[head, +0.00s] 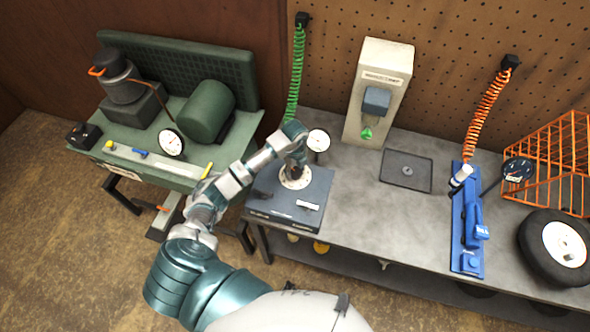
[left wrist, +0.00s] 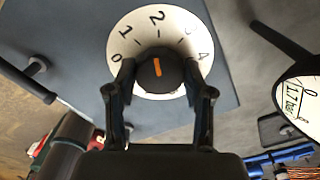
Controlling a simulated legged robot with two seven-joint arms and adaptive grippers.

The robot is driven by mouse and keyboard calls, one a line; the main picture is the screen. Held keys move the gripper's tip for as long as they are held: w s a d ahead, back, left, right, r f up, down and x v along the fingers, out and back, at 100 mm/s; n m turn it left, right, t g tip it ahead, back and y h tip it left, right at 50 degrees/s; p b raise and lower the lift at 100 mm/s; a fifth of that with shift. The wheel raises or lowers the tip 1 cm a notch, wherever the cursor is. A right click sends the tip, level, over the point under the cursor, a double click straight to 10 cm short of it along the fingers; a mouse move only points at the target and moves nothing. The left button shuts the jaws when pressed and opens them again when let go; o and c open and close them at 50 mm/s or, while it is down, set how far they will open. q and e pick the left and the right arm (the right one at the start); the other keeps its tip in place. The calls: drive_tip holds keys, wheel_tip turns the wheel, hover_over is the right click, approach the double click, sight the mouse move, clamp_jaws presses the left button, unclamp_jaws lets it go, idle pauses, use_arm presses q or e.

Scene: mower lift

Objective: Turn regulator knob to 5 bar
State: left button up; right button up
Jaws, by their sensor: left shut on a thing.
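The regulator knob (left wrist: 158,72) is black with an orange mark, at the centre of a white numbered dial (left wrist: 120,45). The mark points up toward the 2 in the left wrist view. My left gripper (left wrist: 158,82) is shut on the knob, one finger on each side. In the head view the left gripper (head: 295,172) is above the white dial (head: 287,185) on a dark box (head: 270,205), and the knob is hidden. A round gauge (left wrist: 298,105) labelled 1.7 bar is partly in view at right; it also stands behind the box (head: 318,140). My right gripper is out of view.
A grey bench (head: 350,225) carries a white dispenser (head: 383,85), a dark tray (head: 406,170), a blue tool (head: 468,225) and a tyre (head: 555,245). A green machine (head: 180,110) stands at the left. A green coiled hose (head: 295,75) hangs behind the box.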

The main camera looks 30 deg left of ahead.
use_arm(q)
drive_tip(key=m+b, duration=0.1)
drive_tip(key=m, duration=0.3)
drive_tip(key=shift+w+m, duration=0.1)
drive_tip(key=shift+m, duration=0.2)
drive_tip(key=m+b, duration=0.2)
drive_tip(key=m, duration=0.2)
drive_tip(key=shift+m, duration=0.3)
drive_tip(key=m+b, duration=0.2)
drive_tip(key=m, duration=0.2)
drive_tip(key=shift+f+m, duration=0.1)
drive_tip(key=shift+m, duration=0.2)
drive_tip(key=m+b, duration=0.2)
drive_tip(key=m, duration=0.2)
drive_tip(key=shift+b, duration=0.35)
drive_tip(key=shift+m, duration=0.7)
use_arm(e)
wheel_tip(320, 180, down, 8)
use_arm(q)
drive_tip(key=m+b, duration=0.2)
drive_tip(key=m, duration=0.2)
drive_tip(key=shift+m+b, duration=0.3)
drive_tip(key=shift+b, duration=0.05)
drive_tip(key=shift+r+m+b, duration=0.25)
drive_tip(key=shift+m+b, duration=0.05)
drive_tip(key=shift+m, duration=0.4)
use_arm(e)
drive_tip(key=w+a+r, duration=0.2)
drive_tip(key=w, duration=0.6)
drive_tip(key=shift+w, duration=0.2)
